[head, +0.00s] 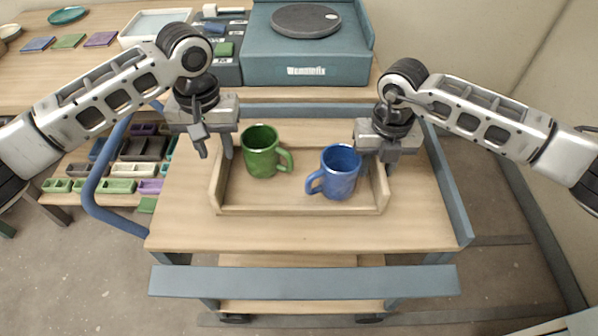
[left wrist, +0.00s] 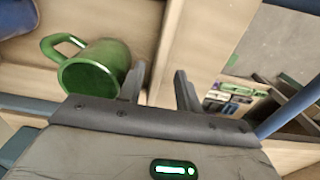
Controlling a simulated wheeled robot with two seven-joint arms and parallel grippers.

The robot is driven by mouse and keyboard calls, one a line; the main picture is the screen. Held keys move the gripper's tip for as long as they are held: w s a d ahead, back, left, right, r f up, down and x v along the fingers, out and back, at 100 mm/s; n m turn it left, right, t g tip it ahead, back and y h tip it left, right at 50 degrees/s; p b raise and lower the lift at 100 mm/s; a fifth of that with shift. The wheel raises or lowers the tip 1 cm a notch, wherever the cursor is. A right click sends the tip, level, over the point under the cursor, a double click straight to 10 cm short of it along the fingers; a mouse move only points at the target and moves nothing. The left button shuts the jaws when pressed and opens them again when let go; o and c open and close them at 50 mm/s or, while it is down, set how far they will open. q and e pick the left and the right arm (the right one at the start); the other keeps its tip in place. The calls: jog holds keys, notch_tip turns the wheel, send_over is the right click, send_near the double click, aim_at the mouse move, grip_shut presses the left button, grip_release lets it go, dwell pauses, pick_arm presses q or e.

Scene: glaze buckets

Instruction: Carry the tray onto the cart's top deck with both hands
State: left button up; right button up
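The wooden tray (head: 300,210) appears to rest level on the cart's wooden top deck (head: 300,238). A green mug (head: 261,152) stands in its left half and a blue mug (head: 341,174) in its right half. My left gripper (head: 215,153) is open over the tray's left wall; in the left wrist view its fingers (left wrist: 160,90) are apart, with the wall (left wrist: 168,50) between them. The green mug (left wrist: 95,70) also shows there, beside one finger. My right gripper (head: 378,168) has its fingers apart at the tray's right wall; how deep they reach is unclear.
A blue-grey cart bar (head: 300,282) crosses the front, and a blue handle (head: 100,205) curves at the left. Behind the cart, a table holds a blue-grey machine with a dark round plate (head: 306,20). Small coloured trays (head: 118,186) lie lower left.

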jog(key=shift+r, duration=0.1)
pick_arm(q)
notch_tip(320, 180, up, 8)
pick_arm(e)
notch_tip(320, 180, up, 12)
dwell(0.4)
